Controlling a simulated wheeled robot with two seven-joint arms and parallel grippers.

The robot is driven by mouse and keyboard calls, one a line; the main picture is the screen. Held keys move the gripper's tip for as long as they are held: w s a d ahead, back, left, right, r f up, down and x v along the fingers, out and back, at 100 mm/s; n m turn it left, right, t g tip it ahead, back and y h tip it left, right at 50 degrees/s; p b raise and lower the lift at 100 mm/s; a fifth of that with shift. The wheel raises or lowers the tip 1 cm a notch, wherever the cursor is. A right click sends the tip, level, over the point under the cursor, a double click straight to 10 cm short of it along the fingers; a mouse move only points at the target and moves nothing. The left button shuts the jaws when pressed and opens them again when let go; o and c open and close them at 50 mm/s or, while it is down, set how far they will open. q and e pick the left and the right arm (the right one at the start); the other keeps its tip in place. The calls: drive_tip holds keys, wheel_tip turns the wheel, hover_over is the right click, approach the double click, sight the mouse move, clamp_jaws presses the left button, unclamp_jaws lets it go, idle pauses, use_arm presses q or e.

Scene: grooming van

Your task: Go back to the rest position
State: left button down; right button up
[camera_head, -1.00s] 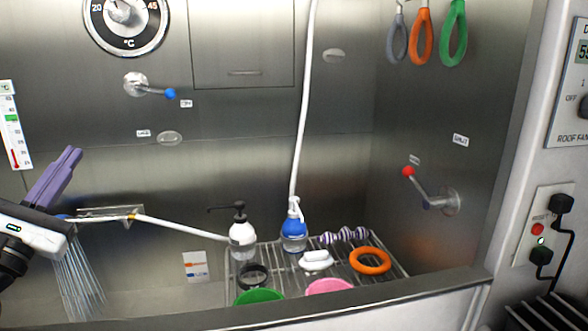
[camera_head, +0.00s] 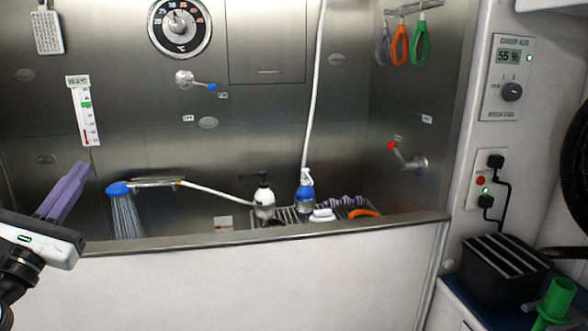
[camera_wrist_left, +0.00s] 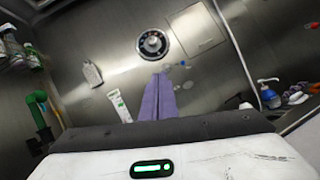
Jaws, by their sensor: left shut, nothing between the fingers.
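My left gripper (camera_head: 66,192) is at the left of the head view, with its purple fingers pointing up and to the right. It is shut and empty, in front of the tub and left of the running shower head (camera_head: 118,188). In the left wrist view, the shut purple fingers (camera_wrist_left: 158,98) point at the steel back wall, below the round temperature dial (camera_wrist_left: 152,44). My right gripper is not in view.
The tub's front rim (camera_head: 340,229) crosses in front. A black slotted box (camera_head: 503,272) and a green object (camera_head: 557,300) stand at the lower right.

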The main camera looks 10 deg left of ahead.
use_arm(q)
drive_tip(key=s+d+f+n+g, duration=0.25)
drive_tip(key=f+n, duration=0.45)
drive_tip(key=f, duration=0.5)
drive_tip(key=s+d+f+n+g+y, duration=0.15)
drive_tip(key=f+n+g, duration=0.4)
drive_tip(key=f, duration=0.75)
drive_tip(key=s+d+f+n+g+h, duration=0.1)
drive_tip(key=s+f+n, duration=0.2)
drive_tip(key=f+n, duration=0.75)
drive_tip(key=s+d+f+n+g+h, duration=0.2)
drive_tip(key=s+d+f+n, duration=0.5)
drive_tip(key=d, duration=0.4)
drive_tip(key=s+d+f+n+g+h, duration=0.2)
drive_tip(key=s+d+f+n+g, duration=0.1)
drive_tip(key=s+d+f+n, duration=0.5)
drive_tip(key=s+d+f, duration=0.2)
drive_tip(key=d+f, duration=0.1)
drive_tip(key=shift+s+d+f+g, duration=0.2)
drive_tip(key=shift+f+g, duration=0.1)
drive_tip(key=shift+g, duration=0.1)
drive_tip(key=shift+a, duration=0.15)
